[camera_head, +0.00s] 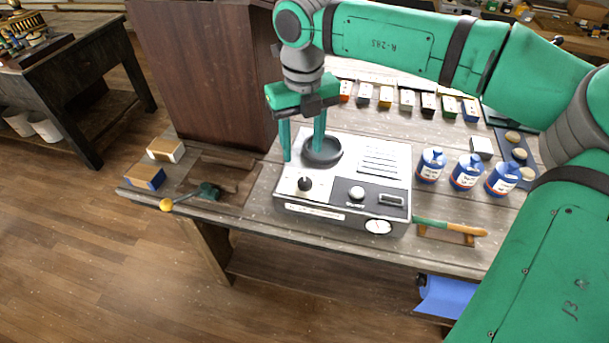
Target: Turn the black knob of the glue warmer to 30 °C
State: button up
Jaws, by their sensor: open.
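The glue warmer (340,143) is a pale box with a sloped front panel, standing on the wooden workbench. Its black knob (305,184) is at the left of the panel; the pointer and scale marks are too small to read. My gripper (303,156) points down with its two green fingers apart and empty. It is over the rear left of the warmer, behind the black knob in the picture and apart from it. The right finger overlaps the dark round pot well (326,153). The fingers' exact height above the warmer is hard to tell.
Blue-and-white bottles (466,172) stand right. A green-handled brush (450,228) lies front right. A dark wooden cabinet (200,70) rises behind left.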

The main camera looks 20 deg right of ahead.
aim_at(305, 181)
jog(key=f, duration=1)
jog(key=shift+d+f, duration=0.3)
jog(key=c, duration=1.1)
